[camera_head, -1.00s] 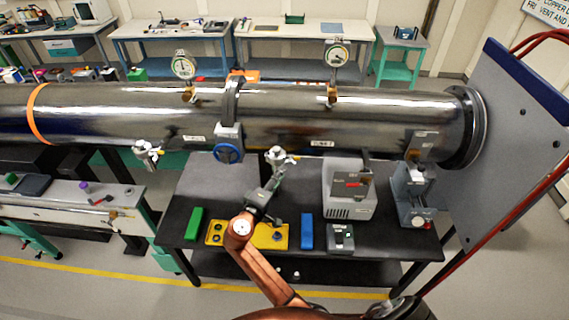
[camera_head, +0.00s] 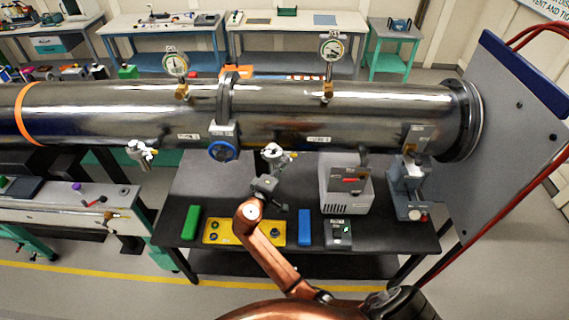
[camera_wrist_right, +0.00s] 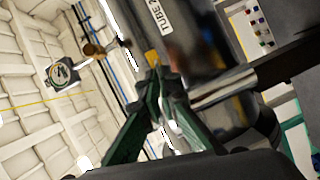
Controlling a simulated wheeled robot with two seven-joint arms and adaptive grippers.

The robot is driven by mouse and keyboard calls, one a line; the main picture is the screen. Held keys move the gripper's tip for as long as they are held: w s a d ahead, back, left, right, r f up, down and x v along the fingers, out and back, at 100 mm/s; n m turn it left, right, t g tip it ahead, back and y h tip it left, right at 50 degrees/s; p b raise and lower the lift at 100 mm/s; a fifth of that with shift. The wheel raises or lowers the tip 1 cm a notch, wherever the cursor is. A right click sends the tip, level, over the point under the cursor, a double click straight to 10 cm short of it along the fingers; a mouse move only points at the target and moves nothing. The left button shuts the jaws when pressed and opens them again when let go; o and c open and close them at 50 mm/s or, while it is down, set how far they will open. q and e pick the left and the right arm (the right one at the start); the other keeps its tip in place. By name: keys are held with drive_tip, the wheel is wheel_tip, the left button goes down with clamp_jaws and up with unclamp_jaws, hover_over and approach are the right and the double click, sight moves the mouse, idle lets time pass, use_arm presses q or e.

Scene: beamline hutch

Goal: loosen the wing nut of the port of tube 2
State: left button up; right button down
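The port of tube 2 (camera_head: 272,153) is a pale metal fitting under the large steel tube, with a yellow wing nut (camera_head: 293,155) at its right side. My right gripper (camera_head: 272,173) is just below the port, reaching up at it. In the right wrist view its green fingers (camera_wrist_right: 158,76) come together at the tips. A small yellow piece, apparently the wing nut (camera_wrist_right: 153,57), lies right at the tips; I cannot tell whether they touch it. The tube 2 label (camera_wrist_right: 163,14) is beyond. My left gripper is not in view.
A similar port (camera_head: 140,151) hangs to the left, and a blue handwheel (camera_head: 222,151) sits between them. The black bench (camera_head: 190,180) below holds a yellow tray (camera_head: 222,240), green block (camera_head: 190,222), blue block (camera_head: 304,228) and grey bin (camera_head: 345,202). Gauges (camera_head: 331,47) stand above the tube.

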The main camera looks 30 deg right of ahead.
drive_tip(key=shift+f+n, duration=0.1)
drive_tip(key=shift+n, duration=0.2)
idle(0.4)
drive_tip(key=n+t, duration=0.2)
drive_tip(key=n, duration=0.5)
drive_tip(key=n+t+b, duration=0.1)
drive_tip(key=n+t, duration=0.2)
drive_tip(key=n, duration=0.4)
drive_tip(key=d+n+t+b, duration=0.1)
drive_tip(key=n+t, duration=0.2)
drive_tip(key=n, duration=0.5)
drive_tip(key=shift+s+f+y, duration=0.3)
drive_tip(key=shift+f, duration=0.05)
drive_tip(key=shift+r+t, duration=0.1)
drive_tip(key=shift+t, duration=0.2)
drive_tip(key=c, duration=2.2)
unclamp_jaws()
drive_tip(key=shift+n, duration=0.3)
drive_tip(key=shift+f, duration=0.2)
drive_tip(key=shift+f, duration=0.1)
drive_tip(key=v, duration=0.8)
